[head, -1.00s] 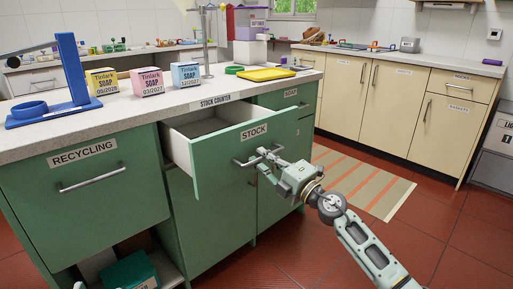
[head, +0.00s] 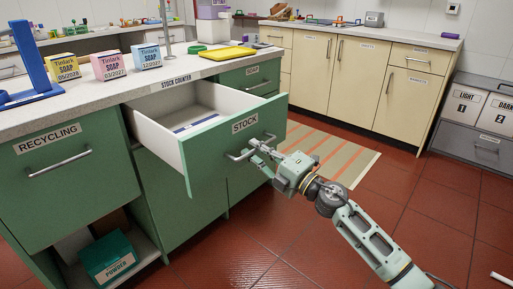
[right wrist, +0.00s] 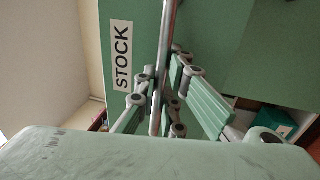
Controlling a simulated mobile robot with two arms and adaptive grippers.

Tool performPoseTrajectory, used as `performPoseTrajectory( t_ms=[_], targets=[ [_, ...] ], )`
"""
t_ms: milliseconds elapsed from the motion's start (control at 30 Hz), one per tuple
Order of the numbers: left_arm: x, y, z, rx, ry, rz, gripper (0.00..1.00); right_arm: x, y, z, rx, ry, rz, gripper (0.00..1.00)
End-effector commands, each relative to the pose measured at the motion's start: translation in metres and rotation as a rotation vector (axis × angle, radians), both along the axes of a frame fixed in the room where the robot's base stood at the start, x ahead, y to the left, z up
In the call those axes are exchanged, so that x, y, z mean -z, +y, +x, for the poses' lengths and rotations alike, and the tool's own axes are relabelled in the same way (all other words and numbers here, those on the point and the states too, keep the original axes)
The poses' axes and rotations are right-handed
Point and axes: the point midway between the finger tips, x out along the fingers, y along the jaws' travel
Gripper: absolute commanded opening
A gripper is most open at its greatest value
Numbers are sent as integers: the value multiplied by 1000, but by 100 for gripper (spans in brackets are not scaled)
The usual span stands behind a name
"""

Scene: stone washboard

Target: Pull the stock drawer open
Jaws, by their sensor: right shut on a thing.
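The stock drawer (head: 215,150) is green with a white inside and a "STOCK" label (head: 245,123). It stands well open from the stock counter (head: 70,110). Its inside shows, with some flat blue and white items on the bottom. My right gripper (head: 258,150) is shut on the drawer's bar handle (head: 240,156). In the right wrist view the gripper's fingers (right wrist: 160,100) close around the metal handle (right wrist: 167,40), beside the "STOCK" label (right wrist: 121,55). My left gripper is not in view.
Three soap boxes (head: 110,66) and a yellow tray (head: 228,53) sit on the counter. The recycling drawer (head: 75,190) is shut at the left. A green powder box (head: 108,258) sits on a low shelf. Red floor lies clear in front, with a striped mat (head: 325,155) behind.

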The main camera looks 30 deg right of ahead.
Motion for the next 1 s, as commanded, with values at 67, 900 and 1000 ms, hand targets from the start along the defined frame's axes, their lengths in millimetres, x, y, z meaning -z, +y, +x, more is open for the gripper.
performPoseTrajectory(
  t_ms=[67, 900, 1000],
  targets=[
    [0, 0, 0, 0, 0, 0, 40, 1, 1, 0, -2, 2, 0, 0],
    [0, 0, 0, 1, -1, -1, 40, 5, -6, -15, 1, 3, 0, 28],
    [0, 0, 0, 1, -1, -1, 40, 9, -11, -31, 0, 4, -1, 28]
  ],
)
